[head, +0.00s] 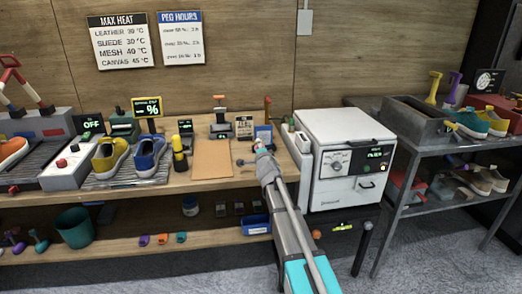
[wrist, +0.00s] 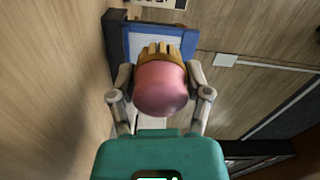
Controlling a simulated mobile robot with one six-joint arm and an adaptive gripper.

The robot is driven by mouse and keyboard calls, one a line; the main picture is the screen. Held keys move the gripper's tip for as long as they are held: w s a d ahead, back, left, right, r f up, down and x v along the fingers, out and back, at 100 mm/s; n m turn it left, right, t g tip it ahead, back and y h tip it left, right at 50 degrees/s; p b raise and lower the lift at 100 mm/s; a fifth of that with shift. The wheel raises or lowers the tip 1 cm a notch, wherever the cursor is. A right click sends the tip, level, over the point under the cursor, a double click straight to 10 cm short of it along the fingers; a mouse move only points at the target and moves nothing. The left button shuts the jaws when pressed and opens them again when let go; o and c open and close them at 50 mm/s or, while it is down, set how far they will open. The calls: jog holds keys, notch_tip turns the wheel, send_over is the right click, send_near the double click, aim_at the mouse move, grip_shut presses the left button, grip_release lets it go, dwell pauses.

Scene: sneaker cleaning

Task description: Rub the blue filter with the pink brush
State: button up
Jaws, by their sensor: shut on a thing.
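The pink brush (wrist: 161,88) has a round pink body and tan bristles. My gripper (wrist: 160,80) is shut on the brush, with one finger on each side of it. The bristles point away from my gripper, toward the blue filter (wrist: 188,40), which has a blue frame and stands upright just beyond. The bristles overlap the filter's lower part in the wrist view; I cannot tell whether they touch it. In the head view my gripper (head: 263,158) reaches over the bench edge, and the filter (head: 264,133) shows behind it, partly hidden by the brush and gripper.
A white oven-like machine (head: 345,160) stands close on the right. A tan board (head: 211,160) lies flat to the left, with a yellow-and-black bottle (head: 179,155) beside it. Two sneakers (head: 147,155) sit on a rack farther left. A blue bin (head: 256,225) is on the lower shelf.

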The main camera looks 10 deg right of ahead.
jog(key=shift+w, duration=2.05)
jog(key=shift+w, duration=0.9)
jog(key=shift+s, duration=0.2)
jog(key=shift+s, duration=2.9)
jog(key=shift+s, duration=0.1)
jog(key=shift+s, duration=1.45)
jog(key=shift+w, duration=0.15)
jog(key=shift+w, duration=3.55)
jog(key=shift+w, duration=0.15)
